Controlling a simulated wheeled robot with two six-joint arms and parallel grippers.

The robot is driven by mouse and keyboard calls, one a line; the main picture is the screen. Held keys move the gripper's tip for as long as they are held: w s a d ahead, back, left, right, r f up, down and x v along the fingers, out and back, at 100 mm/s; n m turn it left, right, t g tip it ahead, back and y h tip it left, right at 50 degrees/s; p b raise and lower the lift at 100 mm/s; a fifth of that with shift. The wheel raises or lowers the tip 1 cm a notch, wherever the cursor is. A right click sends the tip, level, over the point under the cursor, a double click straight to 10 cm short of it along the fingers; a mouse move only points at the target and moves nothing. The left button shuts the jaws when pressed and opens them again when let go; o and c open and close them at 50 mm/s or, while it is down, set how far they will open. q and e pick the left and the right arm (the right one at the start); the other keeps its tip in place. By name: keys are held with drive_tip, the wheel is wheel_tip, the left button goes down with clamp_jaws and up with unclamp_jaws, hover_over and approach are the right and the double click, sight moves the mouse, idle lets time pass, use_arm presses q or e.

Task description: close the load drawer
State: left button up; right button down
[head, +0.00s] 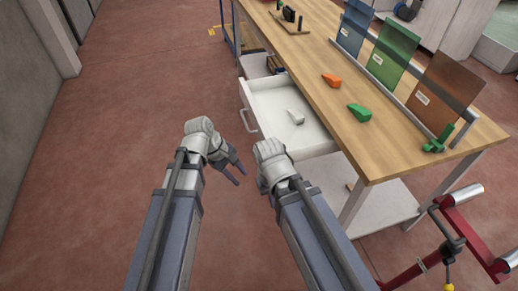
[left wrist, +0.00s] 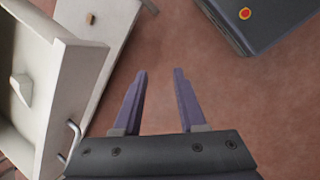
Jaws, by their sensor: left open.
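The white load drawer (head: 272,98) is pulled out from under the wooden workbench, toward the left. A pale wedge-shaped item (head: 296,117) lies in it. The drawer's bar handle (head: 247,121) is on its front. My left gripper (head: 240,178) is open and empty, below and apart from the handle. In the left wrist view, the drawer (left wrist: 77,85) is at the left, its handle (left wrist: 70,138) left of my open left fingers (left wrist: 160,72), with nothing between them. My right gripper (head: 264,184) is near the drawer's right side; its fingers are mostly hidden by its own wrist.
The bench top (head: 330,115) holds an orange wedge (head: 331,80), a green wedge (head: 359,113) and upright coloured panels (head: 440,88) in a rack. A white lower shelf (head: 375,208) is under the bench. A red frame (head: 470,235) stands at lower right. The floor at left is clear.

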use_arm(q)
drive_tip(key=w+a+r+n+h, duration=0.1)
drive_tip(key=w+n, duration=0.1)
drive_tip(key=n, duration=0.1)
drive_tip(key=w+a+r+n+t+h, duration=0.1)
drive_tip(key=w+r+n, duration=0.1)
drive_tip(key=w+n, duration=0.1)
drive_tip(key=w+a+r+n+t+h, duration=0.1)
drive_tip(key=w+n, duration=0.1)
drive_tip(key=n, duration=0.1)
drive_tip(key=shift+w+r+h, duration=0.15)
drive_tip(key=shift+r+h, duration=0.1)
drive_tip(key=shift+h, duration=0.05)
clamp_jaws()
drive_tip(key=w+d+f+n+b, duration=0.1)
drive_tip(key=w+d+f+b, duration=0.2)
drive_tip(key=d+f+b, duration=0.3)
drive_tip(key=shift+w+d+f+n+b, duration=0.2)
drive_tip(key=shift+w+d+n+b, duration=0.15)
drive_tip(key=shift+d, duration=1.8)
